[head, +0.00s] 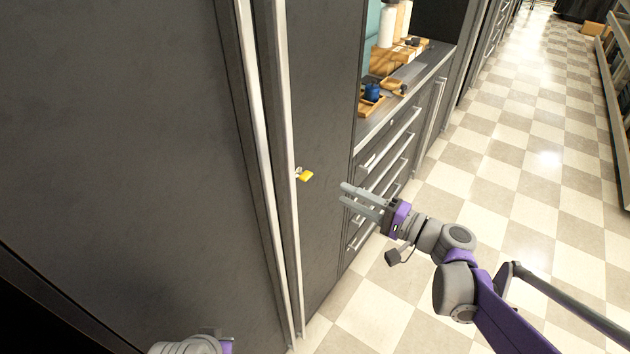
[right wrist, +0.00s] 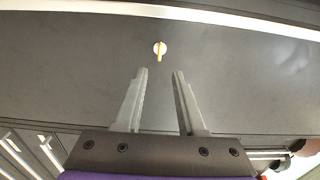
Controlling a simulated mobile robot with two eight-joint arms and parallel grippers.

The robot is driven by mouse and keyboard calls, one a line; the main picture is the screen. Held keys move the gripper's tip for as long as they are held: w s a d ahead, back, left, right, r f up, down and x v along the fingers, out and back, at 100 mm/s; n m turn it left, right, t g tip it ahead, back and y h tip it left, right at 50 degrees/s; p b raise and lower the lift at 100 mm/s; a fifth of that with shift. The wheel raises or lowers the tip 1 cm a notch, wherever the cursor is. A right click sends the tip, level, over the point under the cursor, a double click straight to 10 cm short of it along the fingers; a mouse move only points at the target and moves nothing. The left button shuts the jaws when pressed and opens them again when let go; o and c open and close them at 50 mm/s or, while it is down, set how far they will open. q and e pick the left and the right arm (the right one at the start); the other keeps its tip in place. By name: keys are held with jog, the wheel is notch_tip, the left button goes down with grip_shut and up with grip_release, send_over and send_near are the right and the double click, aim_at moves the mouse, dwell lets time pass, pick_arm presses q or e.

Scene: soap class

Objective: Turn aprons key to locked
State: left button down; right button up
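A yellow key (head: 306,176) sits in a small metal lock on the dark cabinet door (head: 322,100), just right of the long pale handles. In the right wrist view the key (right wrist: 159,52) stands out from a round pale lock plate, ahead of the fingertips. My right gripper (head: 345,195) is to the right of the key and apart from it. Its two fingers (right wrist: 160,74) are spread with nothing between them. Part of my left arm (head: 188,345) shows at the bottom edge; its fingers are out of frame.
Long vertical handles (head: 268,170) run down the cabinet doors beside the lock. To the right are drawers with bar handles (head: 385,165) and a counter (head: 375,122) holding a blue cup (head: 372,92) and trays. The checkered floor (head: 510,170) is open on the right.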

jog(key=x, duration=0.9)
jog(key=shift+a, duration=0.35)
jog(key=shift+w, duration=0.1)
grip_shut()
dwell(0.8)
